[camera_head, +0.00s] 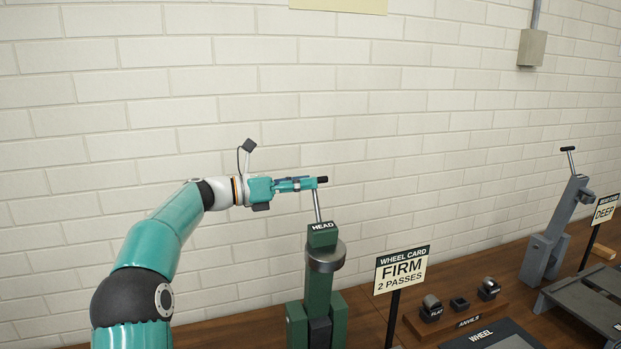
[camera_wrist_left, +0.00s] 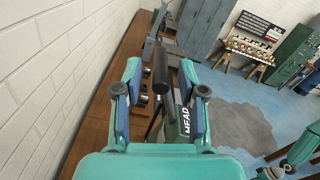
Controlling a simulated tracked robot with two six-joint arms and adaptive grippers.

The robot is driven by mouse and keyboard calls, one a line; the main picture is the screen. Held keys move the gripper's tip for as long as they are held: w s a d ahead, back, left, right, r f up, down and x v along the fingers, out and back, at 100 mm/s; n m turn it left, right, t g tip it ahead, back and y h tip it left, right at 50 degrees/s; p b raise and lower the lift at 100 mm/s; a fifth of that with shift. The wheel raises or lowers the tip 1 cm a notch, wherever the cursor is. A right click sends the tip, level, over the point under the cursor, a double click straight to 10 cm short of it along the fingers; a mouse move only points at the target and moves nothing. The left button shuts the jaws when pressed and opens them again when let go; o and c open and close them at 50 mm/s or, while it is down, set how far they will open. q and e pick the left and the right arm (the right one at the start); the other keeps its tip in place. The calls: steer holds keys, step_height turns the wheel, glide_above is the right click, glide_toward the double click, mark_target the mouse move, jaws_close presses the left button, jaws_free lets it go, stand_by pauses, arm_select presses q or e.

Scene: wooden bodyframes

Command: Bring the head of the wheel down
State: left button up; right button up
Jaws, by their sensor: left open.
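The wheel's green head block (camera_head: 322,236), labelled HEAD, stands at the top of a dark green machine with a grey wheel (camera_head: 326,257) beneath the label. A thin rod rises from it to a black lever handle (camera_head: 322,180). My left gripper (camera_head: 302,184) is at the height of this handle. In the left wrist view the open fingers (camera_wrist_left: 160,75) stand on either side of the black handle (camera_wrist_left: 163,88), with a gap visible at each side. The HEAD label (camera_wrist_left: 184,118) shows below the right finger.
A WHEEL CARD sign (camera_head: 402,270) reads FIRM, 2 PASSES. Several anvils sit on a wooden rack (camera_head: 455,318) to its right. A grey lever machine (camera_head: 548,235) stands farther right by a DEEP card (camera_head: 605,209). The brick wall is close behind my left arm.

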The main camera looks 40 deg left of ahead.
arm_select(q)
steer(key=shift+x, duration=1.1)
jaws_close()
